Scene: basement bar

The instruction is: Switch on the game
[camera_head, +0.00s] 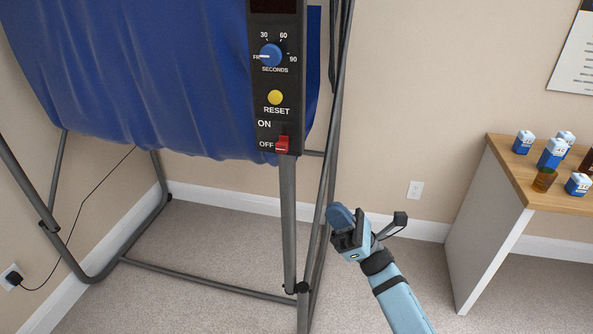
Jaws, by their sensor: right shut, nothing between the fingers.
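The game is a metal-framed machine with a blue cloth (150,80) and a black control panel (264,112). The panel carries a blue seconds dial (270,55), a yellow reset button (275,97) and a red switch (282,145) near its lower end. The red switch sits beside the OFF label, with ON printed above. My right gripper (340,216) is shut and empty, below and to the right of the red switch, apart from it. It appears close to the frame's right leg; I cannot tell whether they touch. My left gripper is not in view.
Grey frame tubes (288,220) run down beside my right gripper. A wooden-topped counter (500,150) with several small blue-and-white cartons (552,153) and an amber glass (544,179) stands at right. A cord runs to a wall plug (13,278) at left. Carpet is open between game and counter.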

